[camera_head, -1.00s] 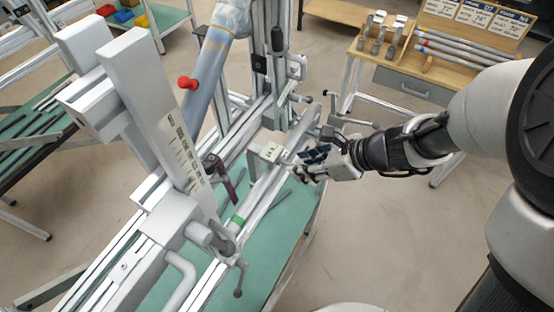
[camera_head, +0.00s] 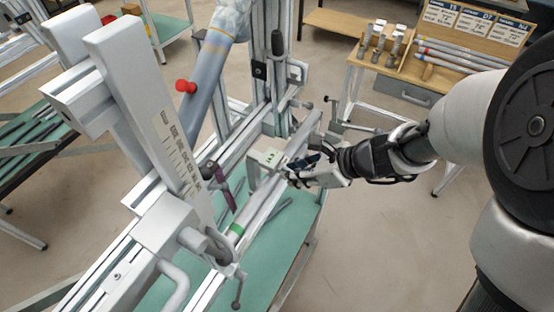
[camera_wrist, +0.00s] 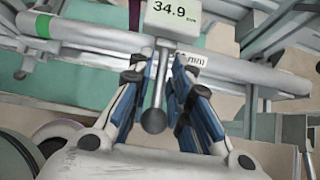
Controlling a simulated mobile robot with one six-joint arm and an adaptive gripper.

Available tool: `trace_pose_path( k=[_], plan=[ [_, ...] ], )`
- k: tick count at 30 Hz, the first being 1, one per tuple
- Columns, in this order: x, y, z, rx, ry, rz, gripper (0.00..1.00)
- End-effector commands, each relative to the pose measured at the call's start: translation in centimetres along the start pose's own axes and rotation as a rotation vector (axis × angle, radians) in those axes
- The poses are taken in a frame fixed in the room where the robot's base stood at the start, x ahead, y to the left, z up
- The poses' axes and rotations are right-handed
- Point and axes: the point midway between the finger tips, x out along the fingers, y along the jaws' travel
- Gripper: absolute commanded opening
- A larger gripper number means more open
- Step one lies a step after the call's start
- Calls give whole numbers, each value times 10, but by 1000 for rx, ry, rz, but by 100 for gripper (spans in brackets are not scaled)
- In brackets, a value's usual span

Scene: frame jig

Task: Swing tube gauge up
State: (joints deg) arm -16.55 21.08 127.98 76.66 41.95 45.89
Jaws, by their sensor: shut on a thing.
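The tube gauge (camera_head: 268,158) is a small pale box low on the frame jig, beside a grey tube (camera_head: 252,208) with a green band. In the wrist view the gauge (camera_wrist: 175,14) reads 34.9 mm. A thin handle with a dark ball knob (camera_wrist: 154,121) reaches from it towards me. My gripper (camera_head: 293,172) is at the gauge's right side. In the wrist view its blue-padded fingers (camera_wrist: 160,92) stand on both sides of the handle and are shut on it. The exact contact is partly hidden by the fingers. The tube (camera_wrist: 90,36) passes behind the fingers.
The jig's upright posts (camera_head: 277,70) stand behind the gauge. A large white scaled block (camera_head: 140,90) and a red knob (camera_head: 186,86) are at the left. A wooden bench (camera_head: 385,68) with tubes is at the back right. Open floor lies at the lower right.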

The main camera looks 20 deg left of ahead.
Motion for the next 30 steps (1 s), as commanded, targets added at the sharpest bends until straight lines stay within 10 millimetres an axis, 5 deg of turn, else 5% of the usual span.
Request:
trace_pose_path(
  k=[30],
  plan=[
    [-15, 0, 21, 0, -1, 0, 4]
  ],
)
